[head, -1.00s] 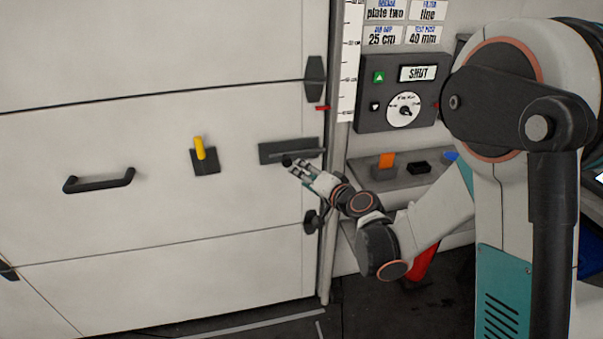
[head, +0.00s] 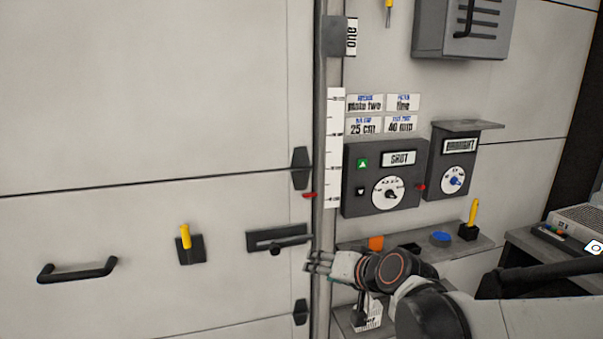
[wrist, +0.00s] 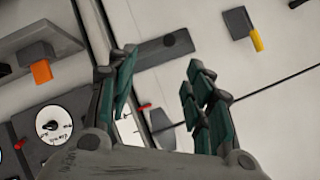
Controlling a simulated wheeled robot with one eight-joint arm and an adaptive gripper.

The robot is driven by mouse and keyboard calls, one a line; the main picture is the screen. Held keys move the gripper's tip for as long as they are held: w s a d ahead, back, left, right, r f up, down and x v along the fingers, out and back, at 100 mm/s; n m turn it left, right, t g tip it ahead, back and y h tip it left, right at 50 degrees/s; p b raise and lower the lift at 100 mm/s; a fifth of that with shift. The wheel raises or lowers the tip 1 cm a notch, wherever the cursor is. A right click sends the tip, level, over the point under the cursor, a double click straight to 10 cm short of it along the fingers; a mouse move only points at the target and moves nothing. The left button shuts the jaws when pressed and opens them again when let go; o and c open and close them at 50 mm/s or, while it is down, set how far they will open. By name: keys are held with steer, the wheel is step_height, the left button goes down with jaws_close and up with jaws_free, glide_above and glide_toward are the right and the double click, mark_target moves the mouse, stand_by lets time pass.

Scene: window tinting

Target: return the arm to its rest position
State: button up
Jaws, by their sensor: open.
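My gripper (head: 318,262) is in front of the door's right edge and the metal post, just right of the dark slotted plate on the door. In the wrist view my gripper (wrist: 160,100) shows its teal-padded fingers spread apart with nothing between them. My forearm runs from the gripper to the lower right of the head view and covers part of the shelf.
The white door (head: 130,130) carries a black handle (head: 77,272), a yellow lever (head: 185,237) and the slotted plate (head: 262,243). Right of the post are a control box (head: 360,165) reading SHUT, a second dial box (head: 465,163) and a shelf (head: 475,245) with small items.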

steer(key=s+d+g+h, duration=0.1)
steer(key=s+d+h, duration=0.2)
steer(key=s+d, duration=0.4)
steer(key=s+d+n+g+h, duration=0.1)
steer(key=s+d, duration=0.6)
steer(key=s, duration=0.8)
steer(key=shift+s+d+f+g+h, duration=0.3)
steer(key=shift+f+g+h, duration=0.25)
steer(key=shift+h, duration=0.45)
